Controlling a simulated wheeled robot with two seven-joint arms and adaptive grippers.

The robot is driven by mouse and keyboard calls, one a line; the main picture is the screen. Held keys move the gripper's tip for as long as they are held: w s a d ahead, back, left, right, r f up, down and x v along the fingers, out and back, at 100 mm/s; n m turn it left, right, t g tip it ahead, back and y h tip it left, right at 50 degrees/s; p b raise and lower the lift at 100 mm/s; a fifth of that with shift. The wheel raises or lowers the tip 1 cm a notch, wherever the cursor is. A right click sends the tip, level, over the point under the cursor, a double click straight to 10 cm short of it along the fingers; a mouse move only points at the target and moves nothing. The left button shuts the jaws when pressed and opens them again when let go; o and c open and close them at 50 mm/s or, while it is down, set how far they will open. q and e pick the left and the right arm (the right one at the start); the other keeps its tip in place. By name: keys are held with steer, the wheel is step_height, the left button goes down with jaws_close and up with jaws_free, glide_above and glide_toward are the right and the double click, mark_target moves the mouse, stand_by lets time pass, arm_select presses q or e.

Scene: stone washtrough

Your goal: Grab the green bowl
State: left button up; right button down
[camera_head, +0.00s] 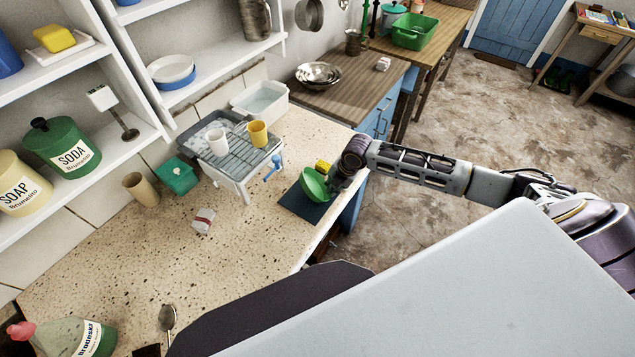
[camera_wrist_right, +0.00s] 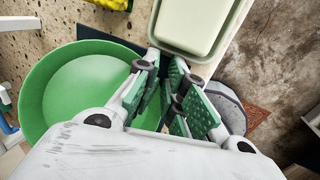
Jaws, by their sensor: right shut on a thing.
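The green bowl (camera_head: 314,184) is tilted over the dark mat (camera_head: 300,204) near the counter's edge. In the right wrist view the bowl (camera_wrist_right: 75,95) fills the left side, with its rim reaching the fingers. My right gripper (camera_head: 337,183) is shut on the bowl's right side; its two green-padded fingers (camera_wrist_right: 165,85) show in the wrist view. Part of the rim is hidden behind the fingers. I cannot tell whether the bowl touches the mat. My left gripper is not in view.
A yellow sponge (camera_head: 323,166) lies just behind the bowl. A pale green rectangular container (camera_wrist_right: 198,28) sits close ahead of the fingers. Counter space in front is mostly clear.

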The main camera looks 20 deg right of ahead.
steer(key=shift+f, duration=0.1)
stand_by(0.6)
step_height(320, 180, up, 10)
steer(key=shift+b, duration=0.35)
stand_by(0.3)
